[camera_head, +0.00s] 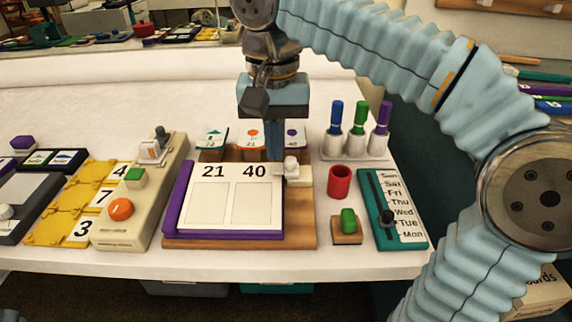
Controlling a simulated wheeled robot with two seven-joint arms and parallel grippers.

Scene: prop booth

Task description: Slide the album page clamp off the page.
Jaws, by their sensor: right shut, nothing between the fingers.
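The white album page (231,198), marked 21 and 40 above two blank panels, lies on a wooden board (301,228) with a purple strip (177,205) along its left side. The page clamp (295,176) looks like a small cream block with a pale round knob, sitting at the page's upper right edge. My right gripper (274,155) points down just left of the clamp, over the page's top edge. It is shut and empty. Whether its fingers touch the clamp I cannot tell. My left gripper is not in view.
Three small cards stand behind the page. A red cup (339,181), a green block on a wooden base (347,222), a teal weekday slider board (398,215) and a marker stand (356,146) are on the right. A cream device (139,205) stands close on the left.

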